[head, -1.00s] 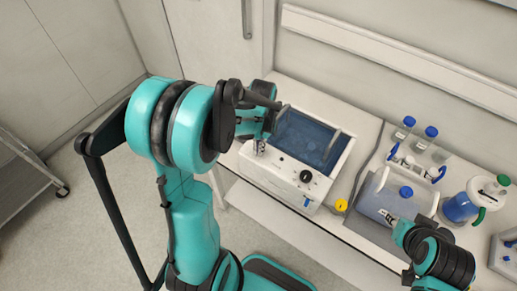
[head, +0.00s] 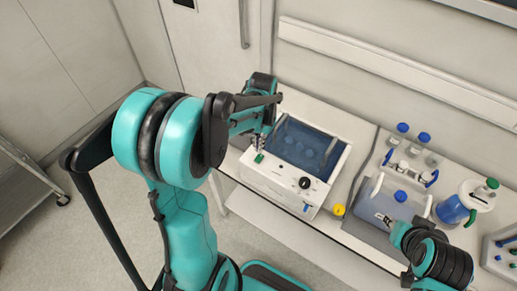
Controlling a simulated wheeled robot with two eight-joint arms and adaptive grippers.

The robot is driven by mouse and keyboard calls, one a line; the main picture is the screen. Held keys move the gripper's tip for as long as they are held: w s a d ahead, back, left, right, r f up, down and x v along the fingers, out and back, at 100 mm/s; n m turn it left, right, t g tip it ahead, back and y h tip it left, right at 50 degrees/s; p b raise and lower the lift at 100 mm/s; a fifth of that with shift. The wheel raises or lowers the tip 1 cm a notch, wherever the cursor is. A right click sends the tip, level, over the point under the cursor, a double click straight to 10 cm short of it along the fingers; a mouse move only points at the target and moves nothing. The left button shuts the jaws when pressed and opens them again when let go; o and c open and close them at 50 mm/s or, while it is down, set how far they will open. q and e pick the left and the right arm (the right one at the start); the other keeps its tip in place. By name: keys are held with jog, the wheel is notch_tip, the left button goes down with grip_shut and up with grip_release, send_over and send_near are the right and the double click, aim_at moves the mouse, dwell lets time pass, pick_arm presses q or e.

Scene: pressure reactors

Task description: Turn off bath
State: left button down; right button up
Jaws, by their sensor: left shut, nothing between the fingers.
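The bath (head: 318,187) is a white box with an open top full of blue water, standing on the bench in the middle of the head view. Its front panel has a black knob (head: 305,182) and, further left, a small green switch (head: 259,157). My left gripper (head: 256,143) is shut and empty, pointing down at the bath's left front corner, just above and behind the green switch. I cannot tell whether it touches the panel. My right gripper (head: 388,219) is small in view at the lower right, over a grey-blue container; its fingers are unclear.
A yellow cap (head: 338,210) lies right of the bath. The wall rises behind; open floor lies in front.

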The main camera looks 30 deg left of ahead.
pick_arm(q)
notch_tip(320, 180, up, 7)
jog(key=p, duration=0.1)
jog(key=shift+s+r, duration=0.2)
jog(key=shift+s, duration=0.2)
jog(key=s+d+f+n+t+b, duration=0.1)
jog(key=s+d+f+t+b, duration=0.6)
jog(key=s+d+b, duration=0.2)
jog(key=shift+s+f+t+b, duration=0.2)
jog(key=shift+f+t+b, duration=0.2)
jog(key=shift+b, duration=0.65)
